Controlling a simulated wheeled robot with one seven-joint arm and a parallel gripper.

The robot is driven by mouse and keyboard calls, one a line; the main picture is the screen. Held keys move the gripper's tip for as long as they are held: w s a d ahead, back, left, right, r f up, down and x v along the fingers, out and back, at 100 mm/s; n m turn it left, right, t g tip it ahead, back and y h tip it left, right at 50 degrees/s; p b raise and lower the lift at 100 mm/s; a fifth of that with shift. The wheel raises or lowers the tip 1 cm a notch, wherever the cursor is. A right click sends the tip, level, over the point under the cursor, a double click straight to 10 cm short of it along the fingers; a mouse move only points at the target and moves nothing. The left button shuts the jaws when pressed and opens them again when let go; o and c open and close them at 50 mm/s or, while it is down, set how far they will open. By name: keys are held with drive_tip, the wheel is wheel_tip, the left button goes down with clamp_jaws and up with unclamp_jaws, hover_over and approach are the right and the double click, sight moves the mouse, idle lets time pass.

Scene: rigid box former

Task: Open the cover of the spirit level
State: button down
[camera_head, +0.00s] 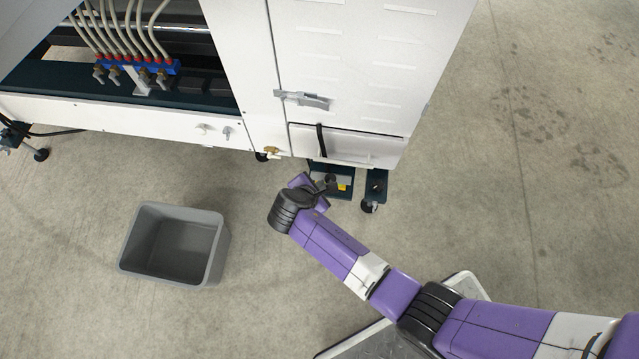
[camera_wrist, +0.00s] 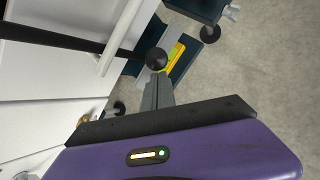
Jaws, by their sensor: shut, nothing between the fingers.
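The spirit level (camera_wrist: 176,57) shows as a yellow piece on a dark bracket low at the machine's base. It also shows in the head view as a small yellow patch (camera_head: 342,187). A grey strip beside the yellow, perhaps its cover, and a round black knob (camera_wrist: 156,58) are next to it in the wrist view. My gripper (camera_wrist: 158,76) is shut and empty, its fingertips at the knob's near side. I cannot tell whether they touch it. In the head view my gripper (camera_head: 331,183) is beside the level, and my wrist hides part of the bracket.
The white machine cabinet (camera_head: 350,70) stands above, with a latch handle (camera_head: 304,99) and a lower panel (camera_head: 345,146). A levelling foot (camera_head: 370,206) is just right of the bracket. A grey bin (camera_head: 131,262) stands on the floor at left. Open floor lies to the right.

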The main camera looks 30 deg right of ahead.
drive_tip(key=p, duration=0.1)
drive_tip(key=r+g+p, duration=0.1)
drive_tip(key=shift+w+d+y+p, duration=0.3)
drive_tip(key=shift+w+y, duration=0.05)
drive_tip(key=shift+y, duration=0.05)
drive_tip(key=shift+r, duration=0.2)
